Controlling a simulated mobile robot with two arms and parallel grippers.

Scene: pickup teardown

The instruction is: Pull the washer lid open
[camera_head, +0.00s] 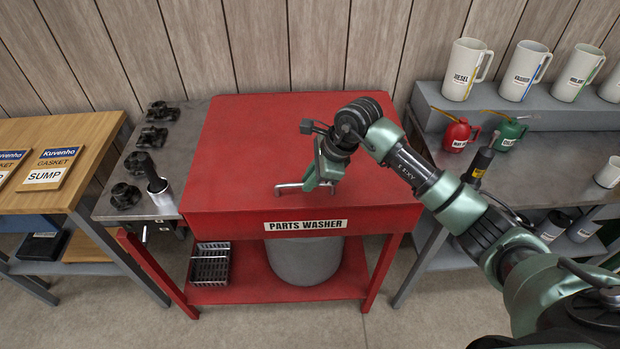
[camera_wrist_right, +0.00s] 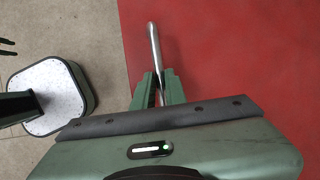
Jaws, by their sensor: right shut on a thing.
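The red parts washer (camera_head: 310,225) stands in the middle of the head view with its flat red lid (camera_head: 250,150) down. A metal bar handle (camera_head: 289,186) sits on the lid near its front edge. My right gripper (camera_head: 318,184) comes down over the lid and is shut on this handle. In the right wrist view the handle (camera_wrist_right: 154,45) runs between the two green fingers (camera_wrist_right: 159,85), with the red lid (camera_wrist_right: 220,60) behind it. My left gripper is in neither view.
A metal bench (camera_head: 185,140) with dark parts and a bottle stands left of the washer. A grey bench (camera_head: 540,160) with jugs, a red oil can (camera_head: 457,135) and a green oil can (camera_head: 508,134) stands at right. A metal basket (camera_head: 211,265) lies on the washer's lower shelf.

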